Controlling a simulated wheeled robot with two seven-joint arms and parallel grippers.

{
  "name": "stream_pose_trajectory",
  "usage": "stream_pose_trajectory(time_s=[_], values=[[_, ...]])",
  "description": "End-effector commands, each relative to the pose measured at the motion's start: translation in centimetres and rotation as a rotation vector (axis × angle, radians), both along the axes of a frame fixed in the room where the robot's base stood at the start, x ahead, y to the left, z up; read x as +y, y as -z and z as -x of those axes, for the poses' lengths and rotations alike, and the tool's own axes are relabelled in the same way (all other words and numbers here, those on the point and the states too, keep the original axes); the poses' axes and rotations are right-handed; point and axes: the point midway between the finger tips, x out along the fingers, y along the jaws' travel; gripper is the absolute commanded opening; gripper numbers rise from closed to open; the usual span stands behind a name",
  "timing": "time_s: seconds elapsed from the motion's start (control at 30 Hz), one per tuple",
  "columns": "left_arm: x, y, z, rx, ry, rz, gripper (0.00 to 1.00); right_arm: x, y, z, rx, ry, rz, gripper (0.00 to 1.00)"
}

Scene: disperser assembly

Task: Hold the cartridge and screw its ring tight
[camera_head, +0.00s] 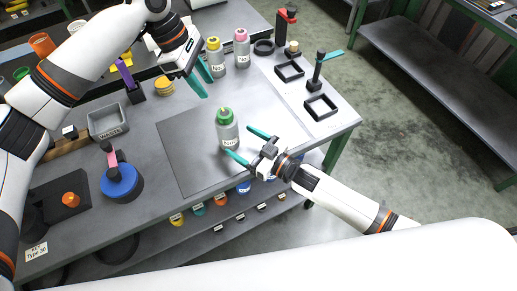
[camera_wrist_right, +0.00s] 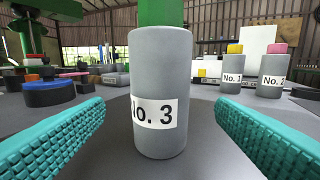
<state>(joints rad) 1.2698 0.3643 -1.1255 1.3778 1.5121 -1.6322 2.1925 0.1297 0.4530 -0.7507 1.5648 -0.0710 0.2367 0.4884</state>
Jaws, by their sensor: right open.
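The grey cartridge labelled No. 3 (camera_head: 228,133) stands upright on the grey mat, with its green ring (camera_head: 224,115) on top. In the right wrist view the cartridge (camera_wrist_right: 158,75) stands in the middle, and the green part (camera_wrist_right: 160,12) above it is cut by the top edge. My right gripper (camera_head: 238,140) is open, its teal fingers on either side of the cartridge with gaps between. My left gripper (camera_head: 208,90) is open and empty, above the table, up and left of the cartridge in the head view.
A yellow-topped cartridge (camera_head: 215,58) and a pink-topped cartridge (camera_head: 242,50) stand at the back. Black square frames (camera_head: 320,107) lie at the right. A blue round object (camera_head: 121,184) and a grey waste bin (camera_head: 107,121) are at the left. The mat (camera_head: 190,165) around the cartridge is clear.

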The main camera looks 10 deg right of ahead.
Motion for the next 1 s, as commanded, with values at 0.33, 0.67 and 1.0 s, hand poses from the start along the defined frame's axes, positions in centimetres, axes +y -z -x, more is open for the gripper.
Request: stream_pose_trajectory(time_s=[0.33,0.67,1.0], values=[[0.0,0.0,0.0,0.000,0.000,0.000,0.36,3.8,0.0,-3.9,0.000,0.001,0.000,0.79],[0.0,0.0,0.0,0.000,0.000,0.000,0.36,4.5,0.0,-4.5,0.001,0.001,0.001,0.79],[0.0,0.0,0.0,0.000,0.000,0.000,0.36,4.5,0.0,-4.5,0.000,0.001,0.001,0.42]])
